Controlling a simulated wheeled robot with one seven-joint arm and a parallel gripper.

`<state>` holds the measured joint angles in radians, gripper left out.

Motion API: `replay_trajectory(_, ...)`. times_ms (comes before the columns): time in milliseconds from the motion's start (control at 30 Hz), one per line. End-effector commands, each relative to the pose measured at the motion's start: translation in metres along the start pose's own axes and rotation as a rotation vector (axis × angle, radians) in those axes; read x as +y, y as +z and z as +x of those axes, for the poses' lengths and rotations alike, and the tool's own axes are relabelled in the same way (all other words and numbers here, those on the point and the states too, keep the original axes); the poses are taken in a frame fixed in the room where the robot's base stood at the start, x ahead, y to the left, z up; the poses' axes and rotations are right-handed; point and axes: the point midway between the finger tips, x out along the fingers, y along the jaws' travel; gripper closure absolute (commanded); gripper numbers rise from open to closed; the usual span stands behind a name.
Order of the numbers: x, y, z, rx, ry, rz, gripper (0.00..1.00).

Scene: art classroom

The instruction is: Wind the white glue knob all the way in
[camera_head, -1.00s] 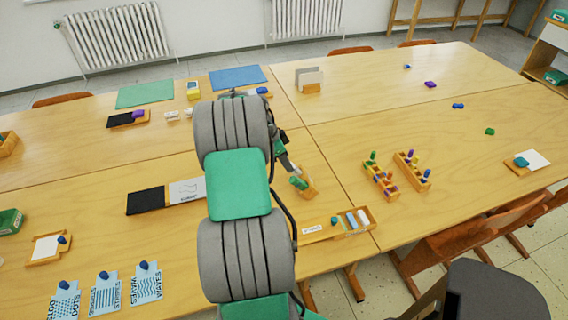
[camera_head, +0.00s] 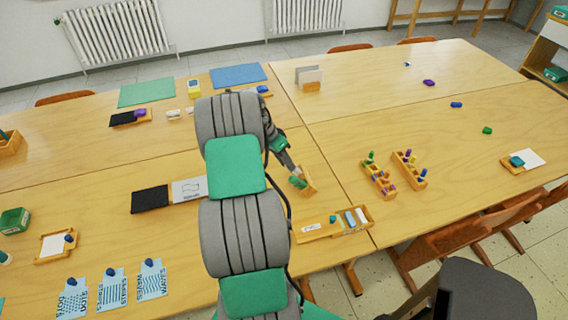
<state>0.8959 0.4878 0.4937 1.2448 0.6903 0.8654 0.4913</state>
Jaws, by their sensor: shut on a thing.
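My gripper (camera_head: 293,170) reaches down on the right side of my arm, near the middle of the table. Its jaws are shut at the upper end of a small green piece (camera_head: 298,182), which looks like the body of a glue stick. The green piece is tilted and stands at a small wooden holder (camera_head: 309,181). I cannot make out the white knob; the jaws appear to cover it. How far it is wound in cannot be seen.
My arm hides part of the table (camera_head: 350,120). A wooden tray (camera_head: 309,231) with blue and white pieces lies in front of the gripper. Peg racks (camera_head: 378,180) stand to the right. A black pad (camera_head: 150,199) lies left.

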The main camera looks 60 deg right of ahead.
Motion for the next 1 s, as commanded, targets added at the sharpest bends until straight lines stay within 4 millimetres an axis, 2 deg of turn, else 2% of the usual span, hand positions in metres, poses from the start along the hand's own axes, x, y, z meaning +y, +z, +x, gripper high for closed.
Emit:
replay_trajectory(500,-0.0001,0.0000,0.0000,0.000,0.000,0.000,1.00)
replay_trajectory(533,-0.0001,0.0000,0.0000,0.000,0.000,0.000,0.75)
replay_trajectory(800,0.0000,-0.0001,0.0000,0.000,0.000,0.000,0.54)
replay_trajectory(1000,0.0000,-0.0001,-0.0001,0.000,0.000,0.000,0.54)
